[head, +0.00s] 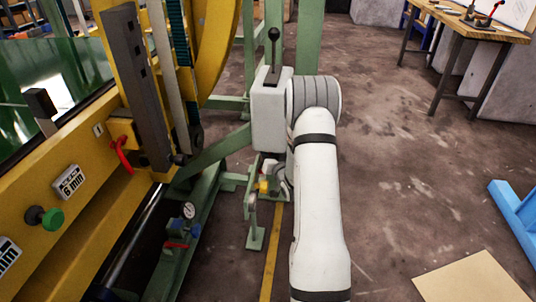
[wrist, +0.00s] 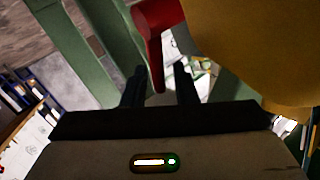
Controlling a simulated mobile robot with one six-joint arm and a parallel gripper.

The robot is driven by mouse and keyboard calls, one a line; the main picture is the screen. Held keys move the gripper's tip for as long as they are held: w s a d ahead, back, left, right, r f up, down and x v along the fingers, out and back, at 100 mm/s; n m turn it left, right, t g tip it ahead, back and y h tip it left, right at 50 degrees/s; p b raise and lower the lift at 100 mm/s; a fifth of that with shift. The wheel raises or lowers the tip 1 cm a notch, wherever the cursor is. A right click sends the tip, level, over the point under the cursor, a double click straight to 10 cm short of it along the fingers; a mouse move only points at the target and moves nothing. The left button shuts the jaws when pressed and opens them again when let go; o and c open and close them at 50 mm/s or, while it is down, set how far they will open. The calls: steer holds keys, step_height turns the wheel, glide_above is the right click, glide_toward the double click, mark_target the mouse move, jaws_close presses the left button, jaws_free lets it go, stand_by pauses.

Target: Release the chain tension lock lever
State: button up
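A red lever (wrist: 156,35) hangs down from the top middle of the wrist view. Its narrow lower end appears between the two dark fingers of my gripper (wrist: 159,82). Gaps show on both sides of the lever, so my gripper is open and does not clasp it. I cannot tell how deep the lever sits between the fingers. In the head view my gripper is hidden behind my white arm and the grey box.
A large yellow body (wrist: 255,50) fills the right of the wrist view, close to the fingers. A green post (wrist: 85,50) stands at left. In the head view a grey box (head: 268,115) with a black-knobbed stick is beside my arm. Open floor (head: 410,170) lies right.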

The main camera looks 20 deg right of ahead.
steer(key=shift+o, duration=0.4)
steer(key=shift+s, duration=0.15)
steer(key=s+p, duration=0.2)
steer(key=s, duration=0.5)
steer(key=shift+s+a+r+p, duration=0.25)
steer(key=shift+r+p, duration=0.05)
steer(key=shift+r, duration=0.15)
